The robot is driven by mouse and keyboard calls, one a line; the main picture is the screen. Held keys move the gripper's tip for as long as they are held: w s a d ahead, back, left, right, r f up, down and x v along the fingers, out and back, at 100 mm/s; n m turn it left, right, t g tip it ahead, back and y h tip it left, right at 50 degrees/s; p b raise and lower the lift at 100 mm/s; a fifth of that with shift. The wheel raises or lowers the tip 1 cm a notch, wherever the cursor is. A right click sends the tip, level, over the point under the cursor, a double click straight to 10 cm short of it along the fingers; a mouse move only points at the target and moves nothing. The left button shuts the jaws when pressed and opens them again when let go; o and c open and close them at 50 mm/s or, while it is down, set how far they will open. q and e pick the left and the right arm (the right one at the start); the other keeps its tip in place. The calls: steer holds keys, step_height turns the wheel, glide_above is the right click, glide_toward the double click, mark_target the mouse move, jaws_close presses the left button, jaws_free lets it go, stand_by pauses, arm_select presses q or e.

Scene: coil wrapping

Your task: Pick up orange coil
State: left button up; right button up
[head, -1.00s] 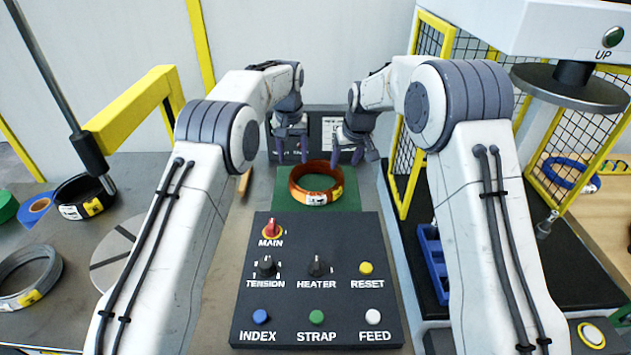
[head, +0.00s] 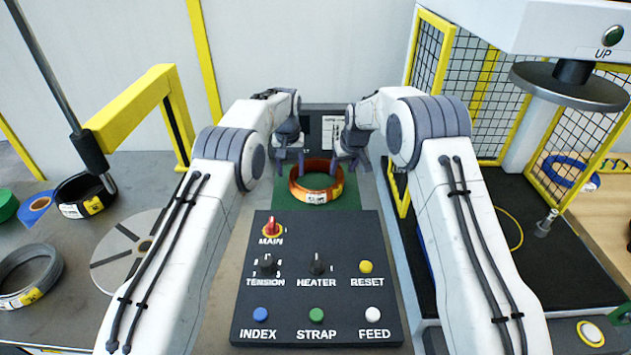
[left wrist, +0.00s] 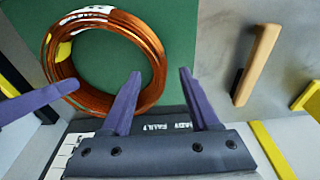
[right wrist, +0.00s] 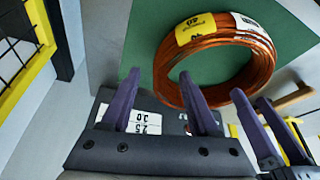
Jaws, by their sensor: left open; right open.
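The orange coil (head: 297,189), a copper-coloured ring with a white and yellow label, lies flat on a green mat (head: 347,200) behind the control panel. My left gripper (head: 290,163) is open and empty at the coil's left far side. In the left wrist view one of its fingers overlaps the rim of the coil (left wrist: 154,62); contact cannot be told. My right gripper (head: 351,162) is open and empty at the right far side. In the right wrist view a finger overlaps the near rim of the coil (right wrist: 263,66). Nothing is between either pair of fingers firmly.
The control panel (head: 340,226) with knobs and buttons stands in front of the mat, between my arms. Dark and grey coils (head: 28,270) and a slotted disc (head: 115,255) are at left. A yellow-framed mesh guard (head: 427,60) and a press plate (head: 570,88) are at right.

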mark_target(291, 176)
arm_select(q)
steer(key=shift+w+f, duration=0.15)
steer(key=shift+f, duration=0.85)
steer(key=shift+w+f, duration=0.15)
steer(key=shift+f, duration=0.85)
arm_select(e)
steer(key=shift+x, duration=2)
arm_select(q)
jaws_close()
arm_select(e)
jaws_close()
arm_select(q)
steer(key=shift+r, duration=0.1)
arm_select(e)
steer(key=shift+w+r, duration=0.1)
steer(key=shift+r, duration=0.05)
